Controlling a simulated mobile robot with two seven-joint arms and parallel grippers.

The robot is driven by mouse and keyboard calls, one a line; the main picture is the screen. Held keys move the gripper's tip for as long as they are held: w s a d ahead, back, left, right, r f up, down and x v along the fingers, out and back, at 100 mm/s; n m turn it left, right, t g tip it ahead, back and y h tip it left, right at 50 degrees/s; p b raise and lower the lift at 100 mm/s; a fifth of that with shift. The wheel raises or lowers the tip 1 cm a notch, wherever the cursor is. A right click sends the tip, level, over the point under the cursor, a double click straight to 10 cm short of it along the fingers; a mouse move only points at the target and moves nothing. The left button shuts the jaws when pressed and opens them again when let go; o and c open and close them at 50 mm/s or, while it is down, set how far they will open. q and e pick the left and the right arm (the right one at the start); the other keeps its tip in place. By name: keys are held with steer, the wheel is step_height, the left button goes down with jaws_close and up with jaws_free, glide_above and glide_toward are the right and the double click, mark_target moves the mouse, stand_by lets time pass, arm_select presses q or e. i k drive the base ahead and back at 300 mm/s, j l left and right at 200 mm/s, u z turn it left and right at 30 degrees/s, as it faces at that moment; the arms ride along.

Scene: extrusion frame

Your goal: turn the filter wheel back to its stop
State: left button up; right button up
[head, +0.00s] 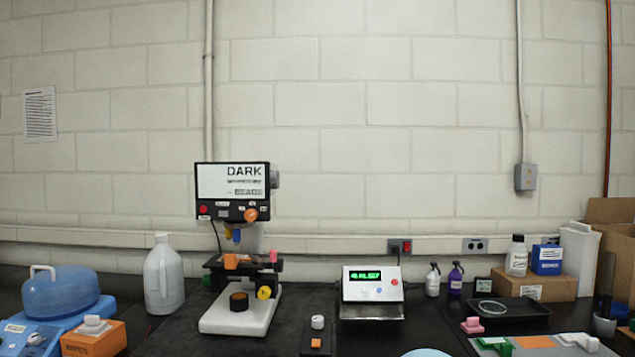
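A microscope-like instrument stands left of centre on the bench, with a white base (222,318) and a screen (231,182) that reads "DARK". Below the screen is a panel with an orange knob (250,214) and a red button (203,209). A dark round wheel with an orange-brown top (239,301) sits low on the base, and a yellow knob (264,292) is at its right. I cannot tell which of these round parts is the filter wheel, or how far it is turned. Neither of my grippers shows in the head view.
A scale with a green display (369,277) stands right of the instrument. A small block with a white knob (317,322) stands between them. A black tray (509,307) lies at right.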

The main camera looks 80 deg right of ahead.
mark_target(275, 175)
steer(key=z, duration=2.25)
steer(key=i+j+z, duration=0.2)
steer(key=z, duration=0.3)
steer(key=i+j+z, duration=0.1)
steer(key=j+z, duration=0.35)
